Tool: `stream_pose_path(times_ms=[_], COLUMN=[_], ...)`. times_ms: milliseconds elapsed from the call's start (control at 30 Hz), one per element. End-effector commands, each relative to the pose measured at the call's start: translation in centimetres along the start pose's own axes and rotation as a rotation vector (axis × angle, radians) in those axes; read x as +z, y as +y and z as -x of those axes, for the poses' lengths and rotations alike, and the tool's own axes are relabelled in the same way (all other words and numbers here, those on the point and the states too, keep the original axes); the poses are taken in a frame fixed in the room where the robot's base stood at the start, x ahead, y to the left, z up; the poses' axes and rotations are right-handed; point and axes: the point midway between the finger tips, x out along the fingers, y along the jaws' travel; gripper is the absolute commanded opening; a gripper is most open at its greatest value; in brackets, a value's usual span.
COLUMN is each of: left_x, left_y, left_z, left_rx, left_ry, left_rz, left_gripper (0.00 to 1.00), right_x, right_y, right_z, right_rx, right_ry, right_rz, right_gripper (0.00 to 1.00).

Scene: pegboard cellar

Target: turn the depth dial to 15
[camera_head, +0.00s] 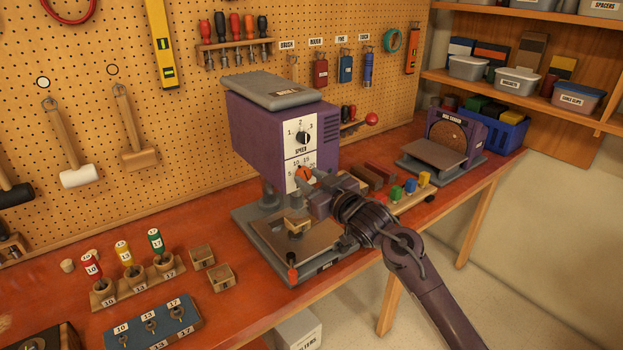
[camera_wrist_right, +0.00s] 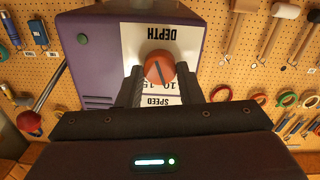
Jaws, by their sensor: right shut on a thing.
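The orange-red depth dial (camera_head: 304,173) is on the white front panel of the purple drill press (camera_head: 262,130), below the black speed dial (camera_head: 303,138). My right gripper (camera_head: 308,181) is at the panel, its fingers shut on the depth dial. In the right wrist view the picture is upside down; the depth dial (camera_wrist_right: 159,69) sits between the two dark fingers (camera_wrist_right: 159,82). A dark slanted pointer line shows on its face. The numbers 10 and 15 show beside it, partly covered by the gripper; I cannot tell the exact reading. My left gripper is not in view.
The press table holds a small wooden block (camera_head: 297,222). A purple disc sander (camera_head: 450,142) stands to the right on the bench. Labelled handles in a wooden rack (camera_head: 135,288) and a blue key tray (camera_head: 152,325) are at the left front. Tools hang on the pegboard (camera_head: 190,110).

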Motion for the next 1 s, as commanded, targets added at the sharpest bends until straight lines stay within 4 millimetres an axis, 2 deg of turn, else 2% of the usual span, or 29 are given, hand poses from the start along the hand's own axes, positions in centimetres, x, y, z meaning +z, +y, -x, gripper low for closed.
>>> stream_pose_path(times_ms=[600, 1000], left_x=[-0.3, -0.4], left_y=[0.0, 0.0], left_z=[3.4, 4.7], left_rx=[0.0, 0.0], left_ry=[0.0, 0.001], left_rz=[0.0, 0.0], left_gripper=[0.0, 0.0], right_x=[-0.1, 0.0], right_y=[0.0, 0.0], right_z=[0.0, 0.0], right_rx=[-0.002, -0.003], right_ry=[-0.013, -0.018], right_rz=[-0.516, -0.738], right_gripper=[0.1, 0.1])
